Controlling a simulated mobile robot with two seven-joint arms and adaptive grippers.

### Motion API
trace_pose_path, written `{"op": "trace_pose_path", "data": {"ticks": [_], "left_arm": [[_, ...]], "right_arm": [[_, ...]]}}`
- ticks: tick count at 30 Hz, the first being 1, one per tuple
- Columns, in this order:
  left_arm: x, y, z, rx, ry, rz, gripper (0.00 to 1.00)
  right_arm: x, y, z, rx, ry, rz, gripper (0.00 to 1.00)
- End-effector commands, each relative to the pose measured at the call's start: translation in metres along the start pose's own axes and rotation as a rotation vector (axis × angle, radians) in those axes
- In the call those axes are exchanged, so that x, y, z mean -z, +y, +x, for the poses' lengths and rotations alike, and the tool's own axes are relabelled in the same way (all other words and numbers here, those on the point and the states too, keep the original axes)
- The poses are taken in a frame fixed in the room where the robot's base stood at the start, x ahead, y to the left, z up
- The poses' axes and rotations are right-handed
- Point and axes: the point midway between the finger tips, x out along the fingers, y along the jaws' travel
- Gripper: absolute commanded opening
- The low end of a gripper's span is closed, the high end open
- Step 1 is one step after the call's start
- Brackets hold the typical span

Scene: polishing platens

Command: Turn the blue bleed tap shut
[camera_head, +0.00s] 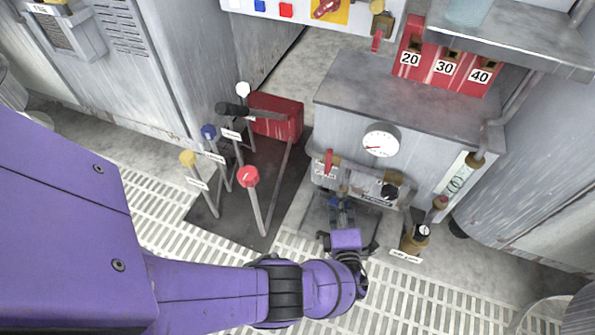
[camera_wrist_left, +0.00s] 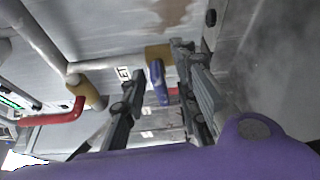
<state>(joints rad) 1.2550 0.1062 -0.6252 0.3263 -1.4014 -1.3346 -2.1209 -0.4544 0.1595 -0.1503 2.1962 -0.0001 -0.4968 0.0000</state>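The blue bleed tap (camera_wrist_left: 157,82) shows in the left wrist view as a blue lever below a brass body (camera_wrist_left: 158,53). My left gripper (camera_wrist_left: 160,112) is open, with one finger on each side of the lever. Gaps show between the lever and both fingers, so I see no clear contact. In the head view my left gripper (camera_head: 343,210) is low in front of the grey tank (camera_head: 335,120), where it mostly hides the tap. My right gripper is not in view.
A black knob (camera_head: 389,191) and a red-handled valve (camera_head: 328,162) sit just above the gripper. A brass valve (camera_head: 413,238) stands to its right. Several coloured levers, one with a red knob (camera_head: 248,176), stand left. A red handle (camera_wrist_left: 60,117) shows at left in the wrist view.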

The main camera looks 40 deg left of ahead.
Motion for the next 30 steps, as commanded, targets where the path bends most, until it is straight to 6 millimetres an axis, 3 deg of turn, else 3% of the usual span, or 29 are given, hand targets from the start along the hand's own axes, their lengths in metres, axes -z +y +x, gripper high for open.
{"op": "trace_pose_path", "data": {"ticks": [8, 16, 21, 30], "left_arm": [[0.000, -0.001, -0.013, 0.000, -0.002, -0.003, 0.28], [0.001, -0.001, -0.055, 0.003, 0.000, -0.001, 0.28], [0.001, -0.001, -0.072, 0.000, 0.000, 0.001, 0.28], [0.000, 0.000, -0.075, 0.000, 0.000, 0.000, 0.28]], "right_arm": [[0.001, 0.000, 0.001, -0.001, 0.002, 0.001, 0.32], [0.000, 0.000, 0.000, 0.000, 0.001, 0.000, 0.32], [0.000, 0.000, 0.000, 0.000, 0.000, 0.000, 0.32], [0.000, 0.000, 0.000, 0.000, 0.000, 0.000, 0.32]]}}
